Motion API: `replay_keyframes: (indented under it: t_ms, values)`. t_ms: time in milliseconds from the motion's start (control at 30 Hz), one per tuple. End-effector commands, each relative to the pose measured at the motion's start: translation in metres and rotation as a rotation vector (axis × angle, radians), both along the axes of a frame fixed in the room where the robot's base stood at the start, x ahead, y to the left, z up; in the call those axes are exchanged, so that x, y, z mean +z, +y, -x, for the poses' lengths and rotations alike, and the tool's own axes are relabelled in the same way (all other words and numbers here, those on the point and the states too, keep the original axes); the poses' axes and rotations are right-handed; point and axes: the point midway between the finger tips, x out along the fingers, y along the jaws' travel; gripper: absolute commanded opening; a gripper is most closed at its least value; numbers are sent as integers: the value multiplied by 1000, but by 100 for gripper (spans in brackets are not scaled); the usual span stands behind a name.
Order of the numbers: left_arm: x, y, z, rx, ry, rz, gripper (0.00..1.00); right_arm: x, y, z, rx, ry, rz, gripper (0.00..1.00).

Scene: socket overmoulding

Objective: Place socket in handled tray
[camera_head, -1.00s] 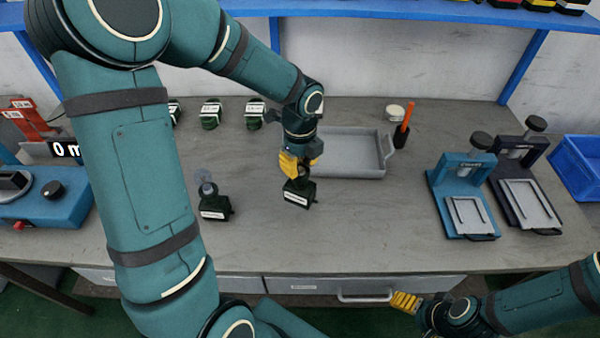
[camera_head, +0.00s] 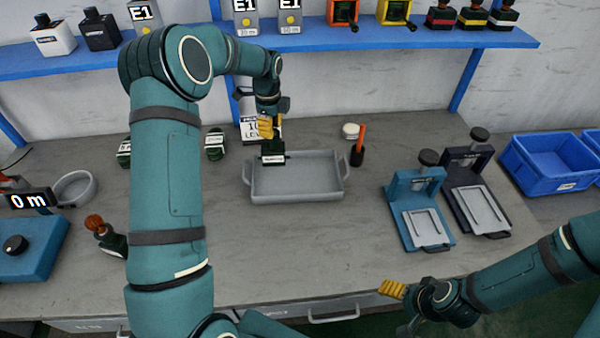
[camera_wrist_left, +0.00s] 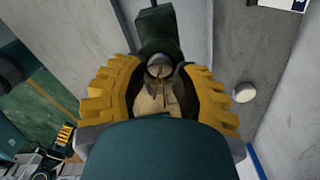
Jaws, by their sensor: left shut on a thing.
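My left gripper (camera_head: 266,127) is shut on the socket (camera_head: 273,157), a dark block with a white label, below its yellow fingers. The socket overlaps the back left part of the handled tray (camera_head: 298,198), a shallow grey tray with a handle at each end; its exact height above the tray floor is hard to tell. In the left wrist view the yellow fingers (camera_wrist_left: 165,95) close from both sides around a tan and greyish rounded part, with a dark block (camera_wrist_left: 157,28) beyond. My right gripper (camera_head: 392,289) is low at the bench's front edge, fingers too small to judge.
An orange-handled tool (camera_head: 359,150) and a white round jar (camera_head: 350,131) stand just right of the tray. Blue (camera_head: 417,205) and dark (camera_head: 474,195) presses stand further right. A dark item with a brown knob (camera_head: 95,222) is left of my arm. Bench in front of the tray is clear.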

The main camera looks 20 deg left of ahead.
Motion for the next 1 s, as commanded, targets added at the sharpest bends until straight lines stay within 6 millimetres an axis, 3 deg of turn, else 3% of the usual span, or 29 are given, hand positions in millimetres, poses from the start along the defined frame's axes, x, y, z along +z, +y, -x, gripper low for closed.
replay_keyframes:
  t_ms: [167,433,667,867,1000]
  values:
    - [-11,5,-6,17,2,-1,0,2,0,-1,-2,-2,0,79]
    - [-57,5,-6,17,2,-1,0,-1,0,-1,-2,-1,1,79]
    - [-73,5,-6,17,1,-1,0,-2,0,-1,-1,-2,1,79]
    - [-99,4,-6,16,1,-1,0,-3,0,-1,-1,-2,1,79]
    - [-101,5,-6,17,-3,-1,0,-3,0,-1,-1,-2,1,79]
